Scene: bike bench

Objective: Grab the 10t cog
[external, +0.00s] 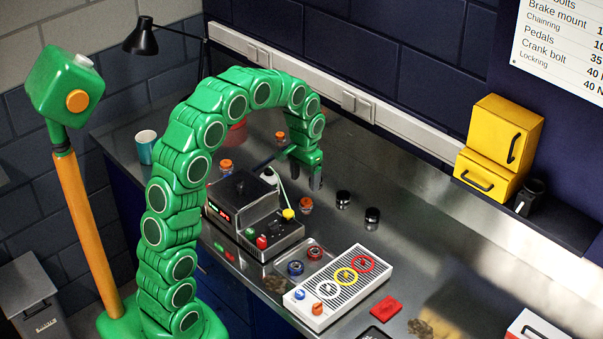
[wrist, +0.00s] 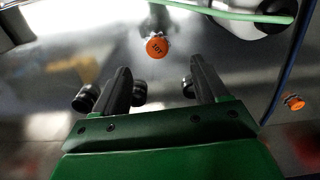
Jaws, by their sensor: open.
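An orange-capped piece (wrist: 157,46), whose label looks like 10T, stands in the wrist view just beyond my fingertips, centred between them. It seems to be the orange-topped piece (external: 305,203) just below my gripper in the external view. My gripper (external: 305,181) points down over the metal bench, open and empty. Its two fingers (wrist: 160,68) are spread apart in the wrist view, and the piece is not between them. Another orange-capped piece (wrist: 293,102) lies far right in the wrist view. In the external view, others (external: 225,165) (external: 280,136) stand behind and left.
Black-capped pieces (external: 343,198) (external: 372,216) stand right of my gripper. A grey and black device (external: 285,235) with a cable stands to the left. A white slotted panel (external: 318,283) with coloured rings lies in front. The bench's back right is mostly clear.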

